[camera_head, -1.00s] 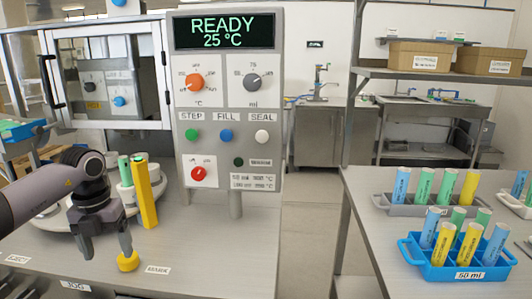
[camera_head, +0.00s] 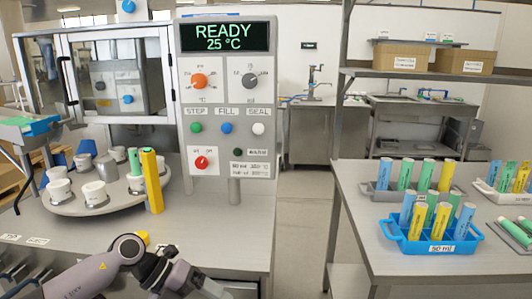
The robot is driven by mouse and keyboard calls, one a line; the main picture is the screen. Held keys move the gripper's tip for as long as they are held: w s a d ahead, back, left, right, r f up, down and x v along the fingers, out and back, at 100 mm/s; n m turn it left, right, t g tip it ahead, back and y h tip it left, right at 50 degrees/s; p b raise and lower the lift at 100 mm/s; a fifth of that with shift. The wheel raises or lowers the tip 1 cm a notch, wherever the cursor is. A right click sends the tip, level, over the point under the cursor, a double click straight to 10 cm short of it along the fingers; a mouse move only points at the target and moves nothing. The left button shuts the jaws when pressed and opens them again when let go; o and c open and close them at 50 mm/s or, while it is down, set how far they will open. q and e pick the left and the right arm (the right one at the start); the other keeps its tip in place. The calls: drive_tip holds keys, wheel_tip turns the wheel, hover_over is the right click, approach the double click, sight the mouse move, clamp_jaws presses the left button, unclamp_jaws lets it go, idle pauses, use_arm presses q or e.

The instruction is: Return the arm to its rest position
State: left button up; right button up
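My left arm comes in low at the left, over the table's front edge. Its gripper (camera_head: 185,284) is at the bottom edge, partly cut off, and its finger opening cannot be made out. Nothing shows held in the visible part. My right gripper is not in view. The machine panel (camera_head: 227,100) stands at the back of the table and its screen reads READY 25 °C.
A turntable (camera_head: 75,207) with several white cups stands left, with a yellow post (camera_head: 152,181) beside it. A blue rack (camera_head: 398,240) of tubes is on the right table. The middle aisle is open.

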use_arm(q)
drive_tip(key=s+d+r+n+t+h, duration=0.3)
drive_tip(key=s+d+n+t+h, duration=0.25)
drive_tip(key=d+n+h, duration=0.3)
drive_tip(key=s+a+f+n+t+y, duration=0.2)
drive_tip(key=s+a+f+n+y, duration=0.5)
drive_tip(key=f+n, duration=0.3)
drive_tip(key=s+a+f+n+t+y, duration=0.3)
drive_tip(key=s+a+f+n+y, duration=0.5)
drive_tip(key=n, duration=0.7)
wheel_tip(320, 180, down, 2)
drive_tip(key=shift+s+a+f+y+p, duration=0.15)
drive_tip(key=shift+a+y+p, duration=0.35)
drive_tip(key=shift+a, duration=0.55)
drive_tip(key=shift+t, duration=0.35)
